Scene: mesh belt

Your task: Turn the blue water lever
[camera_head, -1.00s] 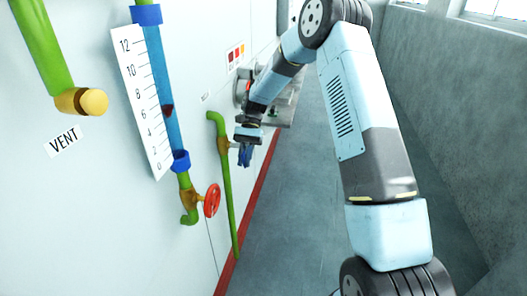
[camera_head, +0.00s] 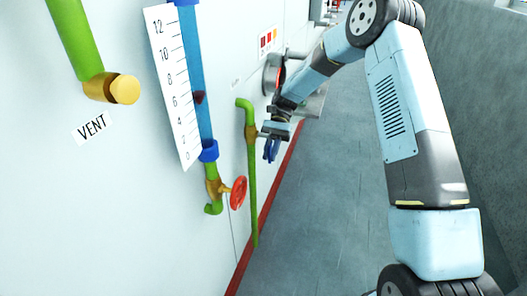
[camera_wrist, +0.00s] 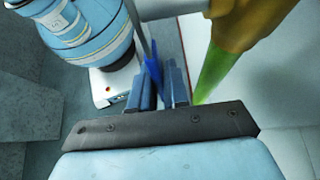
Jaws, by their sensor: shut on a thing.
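The blue water lever (camera_head: 269,152) hangs downward beside a brass valve (camera_head: 250,133) on a thin green pipe (camera_head: 253,190) along the white wall. My gripper (camera_head: 273,140) is at the lever, to the right of the valve. In the wrist view the gripper's two fingers (camera_wrist: 163,85) are shut on the blue lever (camera_wrist: 153,68), which shows between them. The brass valve body (camera_wrist: 248,22) and green pipe (camera_wrist: 214,72) are close to the right. In the head view the fingers partly hide the lever.
A red handwheel (camera_head: 238,192) sits nearer on the wall, below a blue gauge tube (camera_head: 196,85) with a number scale. A yellow-capped vent pipe (camera_head: 123,89) is at left. A round fitting (camera_head: 275,75) is beyond the lever. Grey floor lies open to the right.

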